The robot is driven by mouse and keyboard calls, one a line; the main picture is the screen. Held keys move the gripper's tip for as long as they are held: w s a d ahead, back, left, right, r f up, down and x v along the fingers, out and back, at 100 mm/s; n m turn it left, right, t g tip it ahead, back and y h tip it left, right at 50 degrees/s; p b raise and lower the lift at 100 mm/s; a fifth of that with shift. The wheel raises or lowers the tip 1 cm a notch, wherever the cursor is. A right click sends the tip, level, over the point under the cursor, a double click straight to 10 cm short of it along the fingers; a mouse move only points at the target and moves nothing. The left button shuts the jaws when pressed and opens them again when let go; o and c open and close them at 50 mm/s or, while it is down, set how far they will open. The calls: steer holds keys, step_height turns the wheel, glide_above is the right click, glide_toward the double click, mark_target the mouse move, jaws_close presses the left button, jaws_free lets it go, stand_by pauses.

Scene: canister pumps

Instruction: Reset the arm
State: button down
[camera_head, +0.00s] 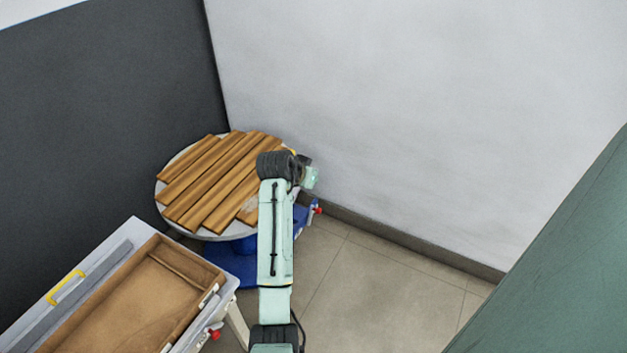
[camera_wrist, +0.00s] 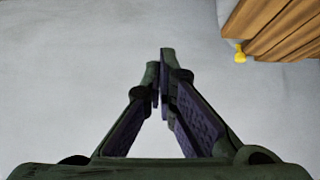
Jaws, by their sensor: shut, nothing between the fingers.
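My arm reaches forward from the bottom centre of the head view, and its far end bends at the right edge of the round table (camera_head: 243,232). A plain pale grey surface lies behind the fingers. The slatted wooden top (camera_head: 215,180) of the round table also shows at the upper right of the wrist view (camera_wrist: 285,28), apart from the fingers.
A shallow wooden tray (camera_head: 135,300) sits on a pale stand at the lower left, with a yellow handle (camera_head: 65,287) and a red knob (camera_head: 214,334). A blue base (camera_head: 235,265) stands under the round table. A dark wall is left, a pale wall (camera_head: 420,120) behind. Tiled floor (camera_head: 385,285) is clear.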

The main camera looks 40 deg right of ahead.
steer(key=shift+a+r, duration=0.1)
steer(key=shift+r, duration=0.15)
stand_by(0.4)
